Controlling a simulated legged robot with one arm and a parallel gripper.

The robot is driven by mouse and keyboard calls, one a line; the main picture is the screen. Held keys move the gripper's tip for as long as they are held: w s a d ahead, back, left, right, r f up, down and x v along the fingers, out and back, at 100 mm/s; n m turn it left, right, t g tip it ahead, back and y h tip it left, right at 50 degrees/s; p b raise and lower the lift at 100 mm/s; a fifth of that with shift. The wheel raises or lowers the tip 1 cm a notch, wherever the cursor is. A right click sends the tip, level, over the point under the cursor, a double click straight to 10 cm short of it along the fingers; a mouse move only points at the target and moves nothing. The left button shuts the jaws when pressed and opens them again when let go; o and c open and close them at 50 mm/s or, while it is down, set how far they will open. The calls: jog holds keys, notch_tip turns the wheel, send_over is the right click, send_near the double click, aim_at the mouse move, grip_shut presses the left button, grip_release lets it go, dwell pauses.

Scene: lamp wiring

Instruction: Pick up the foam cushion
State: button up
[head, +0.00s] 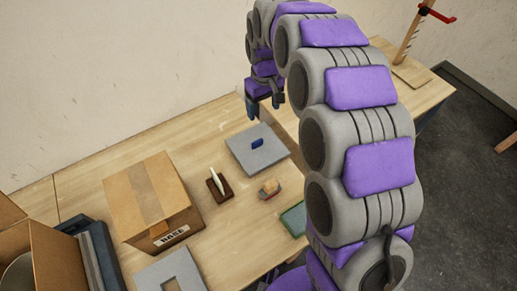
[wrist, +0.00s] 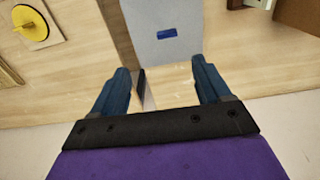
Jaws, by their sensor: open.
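A flat grey slab (head: 245,152) with a small blue block or tab (head: 257,143) on it lies on the table below my gripper. Another flat grey piece (head: 150,283) with a square cutout lies at the front left, cut by the picture's bottom edge. I cannot tell for certain which grey piece is the foam cushion. In the wrist view the slab (wrist: 180,52) and its blue tab (wrist: 167,33) lie beyond the fingertips. In the head view my gripper (head: 262,108) hangs above the table's far side.
A cardboard box (head: 150,200) stands left of centre. A brown holder (head: 219,187), a small wooden block (head: 269,188) and a green piece (head: 293,218) lie between it and my arm. A yellow disc (wrist: 30,22) sits on a wooden plate.

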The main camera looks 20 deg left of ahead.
jog(key=b, duration=0.2)
send_near(257, 141)
jog(key=a, duration=0.2)
jog(key=d+f, duration=0.2)
jog(key=f, duration=0.1)
jog(key=d+f, duration=0.1)
jog(key=f, duration=0.1)
jog(key=shift+w+d+f+b, duration=0.1)
jog(key=shift+w+b, duration=0.1)
jog(key=shift+b, duration=0.2)
jog(key=f, duration=0.1)
jog(key=a+f+b, duration=0.1)
jog(key=f, duration=0.1)
jog(key=a+f, duration=0.1)
jog(key=shift+s+a+f+b, duration=0.15)
jog(key=shift+a+f+b, duration=0.15)
jog(key=shift+f, duration=0.4)
jog(key=shift+d+r, duration=0.15)
jog(key=shift+d, duration=0.8)
jog(key=shift+c, duration=0.2)
jog(key=shift+d, duration=0.2)
jog(key=shift+c, duration=0.7)
jog(key=shift+a, duration=0.2)
jog(key=c, duration=0.3)
jog(key=shift+a, duration=0.6)
jog(key=c, duration=0.5)
jog(key=shift+d, duration=0.3)
jog(key=shift+c, duration=0.3)
